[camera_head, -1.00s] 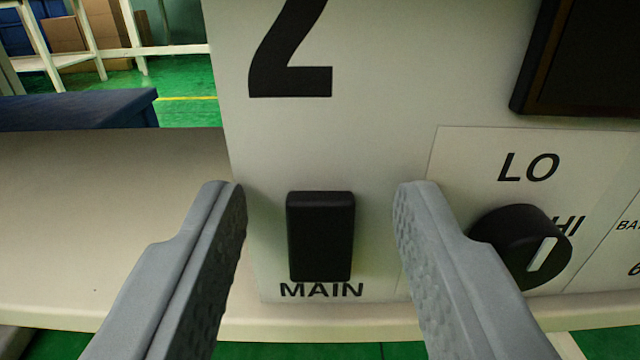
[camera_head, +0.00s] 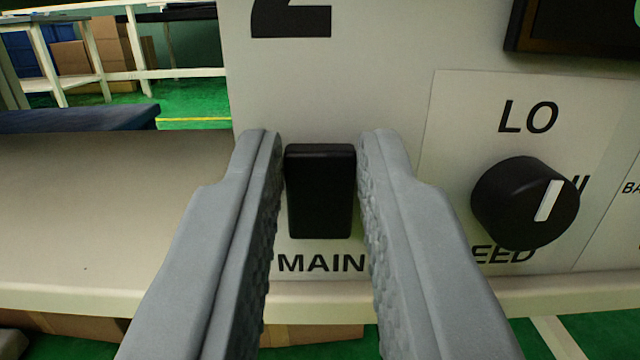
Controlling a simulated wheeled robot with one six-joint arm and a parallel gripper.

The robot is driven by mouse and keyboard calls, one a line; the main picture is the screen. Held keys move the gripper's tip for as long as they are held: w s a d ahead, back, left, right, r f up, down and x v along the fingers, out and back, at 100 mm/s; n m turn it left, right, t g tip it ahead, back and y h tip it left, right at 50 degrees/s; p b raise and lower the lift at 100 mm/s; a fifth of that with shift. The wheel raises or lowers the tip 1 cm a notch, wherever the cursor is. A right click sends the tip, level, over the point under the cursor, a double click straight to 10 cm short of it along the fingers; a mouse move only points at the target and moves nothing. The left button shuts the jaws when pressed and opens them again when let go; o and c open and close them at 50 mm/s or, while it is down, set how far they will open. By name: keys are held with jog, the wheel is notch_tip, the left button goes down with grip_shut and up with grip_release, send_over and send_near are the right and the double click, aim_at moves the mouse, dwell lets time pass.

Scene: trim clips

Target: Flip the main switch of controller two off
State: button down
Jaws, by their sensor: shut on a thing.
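The main switch (camera_head: 320,192) is a black upright rocker block on the pale front panel of controller two (camera_head: 330,100), above the printed word MAIN. The lower part of the large 2 shows at the top of the panel. My gripper (camera_head: 319,150) has one grey finger on each side of the switch. The fingers are closed in on its left and right sides and grip it. The tilt of the switch is hard to tell from here.
A black LO/HI knob (camera_head: 525,203) with a white pointer stands out to the right of my right finger. A dark screen (camera_head: 580,28) is at the upper right. A pale bench top (camera_head: 100,215) is clear at left. Shelves and cardboard boxes (camera_head: 100,58) stand far behind.

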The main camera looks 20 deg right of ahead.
jog(key=shift+s+f+t, duration=0.1)
jog(key=shift+f+t, duration=0.2)
jog(key=shift+t, duration=0.6)
jog(key=c, duration=1.3)
grip_release()
